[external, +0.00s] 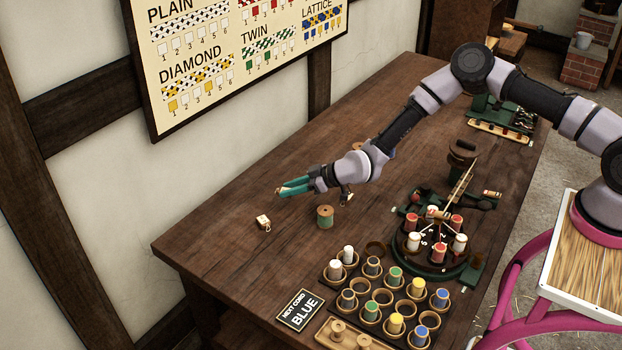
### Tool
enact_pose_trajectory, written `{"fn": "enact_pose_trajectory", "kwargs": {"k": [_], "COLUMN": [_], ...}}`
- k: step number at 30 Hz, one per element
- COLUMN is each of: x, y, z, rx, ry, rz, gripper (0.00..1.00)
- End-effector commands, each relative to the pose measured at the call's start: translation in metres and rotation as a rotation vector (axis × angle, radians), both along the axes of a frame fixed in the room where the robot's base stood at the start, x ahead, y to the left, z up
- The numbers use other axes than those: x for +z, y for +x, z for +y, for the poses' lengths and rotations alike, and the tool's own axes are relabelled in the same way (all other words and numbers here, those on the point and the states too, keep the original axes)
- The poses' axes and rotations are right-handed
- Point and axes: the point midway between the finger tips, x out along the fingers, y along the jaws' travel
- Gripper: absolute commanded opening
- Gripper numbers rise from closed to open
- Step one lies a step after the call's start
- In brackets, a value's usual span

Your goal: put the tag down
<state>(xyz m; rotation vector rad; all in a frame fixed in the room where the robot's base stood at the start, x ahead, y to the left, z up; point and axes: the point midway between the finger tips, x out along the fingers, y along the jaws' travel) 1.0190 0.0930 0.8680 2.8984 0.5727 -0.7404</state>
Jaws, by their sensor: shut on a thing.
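My gripper (281,190), with teal fingers, reaches left over the far left part of the wooden table (215,235). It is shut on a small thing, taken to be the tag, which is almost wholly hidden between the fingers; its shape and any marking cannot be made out. The fingers appear to be above the tabletop; the exact height cannot be told.
A rack of coloured bobbins (372,309), a "NEXT CORD BLUE" card (300,311) and a round braiding stand (433,262) occupy the front and right. The table's left end is mostly bare. A pattern board (240,60) hangs on the wall.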

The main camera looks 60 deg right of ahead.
Motion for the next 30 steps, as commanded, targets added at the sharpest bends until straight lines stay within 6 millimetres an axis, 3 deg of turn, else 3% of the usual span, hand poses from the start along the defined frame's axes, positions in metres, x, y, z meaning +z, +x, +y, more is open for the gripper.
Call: {"fn": "enact_pose_trajectory", "kwargs": {"k": [7,19,20,21,30], "x": [-0.036,-0.042,-0.042,-0.042,-0.041], "y": [-0.001,0.0,0.0,0.0,0.0], "z": [0.0,0.0,0.0,0.0,0.0], "rx": [-0.001,0.0,0.0,0.0,0.0], "ry": [0.003,0.0,0.0,0.0,0.0], "rz": [0.003,0.001,0.001,0.001,0.001], "gripper": [0.0,0.0,0.47,0.62,0.65]}}
